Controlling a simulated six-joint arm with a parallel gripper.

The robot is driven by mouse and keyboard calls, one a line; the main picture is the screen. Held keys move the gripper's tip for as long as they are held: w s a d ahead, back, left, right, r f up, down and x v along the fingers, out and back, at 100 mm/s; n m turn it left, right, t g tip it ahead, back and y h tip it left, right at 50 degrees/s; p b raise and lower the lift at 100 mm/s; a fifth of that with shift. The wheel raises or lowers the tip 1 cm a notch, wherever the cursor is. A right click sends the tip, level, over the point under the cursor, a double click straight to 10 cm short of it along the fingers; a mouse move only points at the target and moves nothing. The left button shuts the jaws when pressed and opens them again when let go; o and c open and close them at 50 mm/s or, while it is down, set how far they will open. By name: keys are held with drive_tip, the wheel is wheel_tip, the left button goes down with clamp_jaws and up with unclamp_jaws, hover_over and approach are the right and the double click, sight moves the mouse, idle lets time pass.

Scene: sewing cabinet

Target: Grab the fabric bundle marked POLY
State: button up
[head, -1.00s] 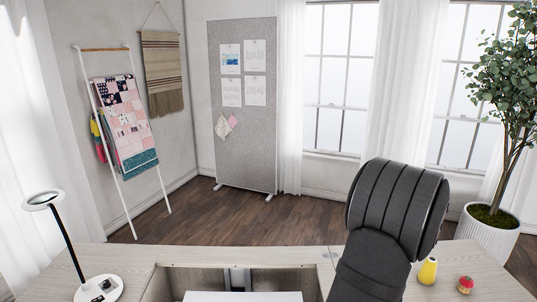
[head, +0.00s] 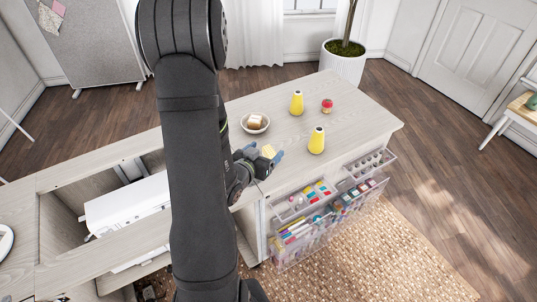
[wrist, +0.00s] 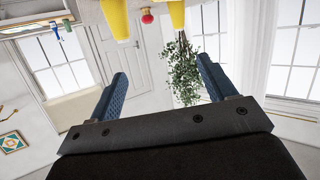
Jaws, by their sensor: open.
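I cannot make out a fabric bundle marked POLY, and no such label is readable in any view. My gripper (head: 260,158) is open beside the front edge of the cabinet top (head: 360,112), in the head view. In the wrist view its two blue fingers (wrist: 162,72) are spread, with nothing seen held between them. A small pale yellow piece (head: 268,151) shows close to the fingers; I cannot tell what it is. My arm hides part of the cabinet.
Two yellow cones (head: 297,103) (head: 316,141), a red pincushion-like item (head: 327,105) and a bowl (head: 256,130) with brown and white contents stand on the top. Clear bins (head: 295,252) of supplies hang on the front. A white machine (head: 125,212) sits in the left recess.

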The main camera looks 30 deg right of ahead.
drive_tip(key=w+a+m+g+h, duration=0.2)
drive_tip(key=w+a+m+g, duration=0.1)
drive_tip(key=w+m+g, duration=0.15)
drive_tip(key=m+g+y, duration=0.1)
drive_tip(key=m+g, duration=0.2)
drive_tip(key=g, duration=0.1)
approach(267, 151)
drive_tip(key=shift+t, duration=0.25)
drive_tip(key=x, duration=0.9)
drive_tip(key=shift+s+d+f, duration=0.1)
drive_tip(key=shift+d+f, duration=0.05)
drive_tip(key=shift+f, duration=0.1)
drive_tip(key=c, duration=1)
drive_tip(key=shift+c, duration=0.2)
drive_tip(key=shift+r, duration=0.15)
